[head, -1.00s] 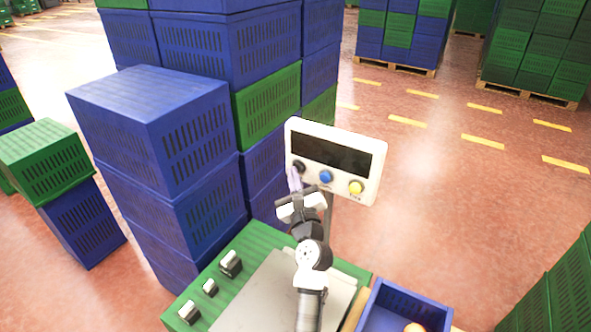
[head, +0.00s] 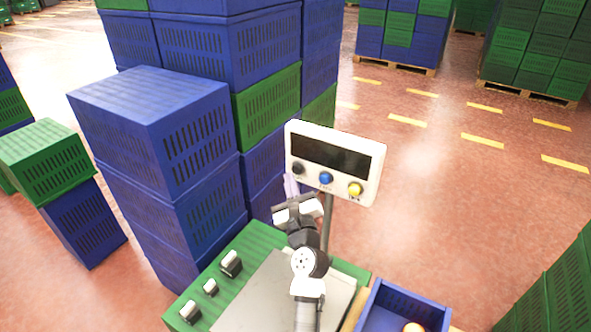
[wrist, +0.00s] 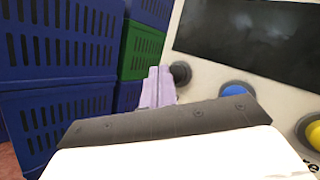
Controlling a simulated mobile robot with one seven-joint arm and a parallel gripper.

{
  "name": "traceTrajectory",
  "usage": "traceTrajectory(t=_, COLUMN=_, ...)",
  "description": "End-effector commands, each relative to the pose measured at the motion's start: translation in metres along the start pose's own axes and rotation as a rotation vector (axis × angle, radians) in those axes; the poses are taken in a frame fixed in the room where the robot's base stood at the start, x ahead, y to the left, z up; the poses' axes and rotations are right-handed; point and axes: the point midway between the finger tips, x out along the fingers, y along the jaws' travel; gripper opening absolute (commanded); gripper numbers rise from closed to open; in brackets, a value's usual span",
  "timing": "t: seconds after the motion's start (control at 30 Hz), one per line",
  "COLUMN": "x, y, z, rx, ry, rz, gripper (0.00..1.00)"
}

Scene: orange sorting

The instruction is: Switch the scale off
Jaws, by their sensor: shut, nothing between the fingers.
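The scale's white display panel (head: 335,160) stands on a post, with a dark blank screen (head: 330,155). Below the screen are a black button (head: 298,168), a blue button (head: 326,178) and a yellow button (head: 355,189). In the wrist view the black button (wrist: 181,73) is close to the fingertips, and the blue button (wrist: 234,89) is farther right. My gripper (head: 291,184) is shut and empty, with pale purple fingers. Its tips are just below and left of the black button in the head view; a small gap shows. The scale's metal plate (head: 262,300) lies under my arm.
Stacked blue crates (head: 160,150) stand close left of the panel. Several metal weights (head: 231,263) sit on the green crate top (head: 250,240). Open floor (head: 430,190) lies right of the panel.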

Motion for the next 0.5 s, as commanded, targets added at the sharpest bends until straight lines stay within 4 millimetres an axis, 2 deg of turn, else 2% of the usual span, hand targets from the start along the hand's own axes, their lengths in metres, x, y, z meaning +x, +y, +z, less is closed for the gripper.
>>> traceTrajectory(t=0.2, x=-0.002, y=0.002, z=0.003, rx=0.0, ry=0.0, rz=0.001, gripper=0.0)
traceTrajectory(t=0.5, x=-0.022, y=0.017, z=0.018, rx=0.0, ry=0.001, rz=0.003, gripper=0.0)
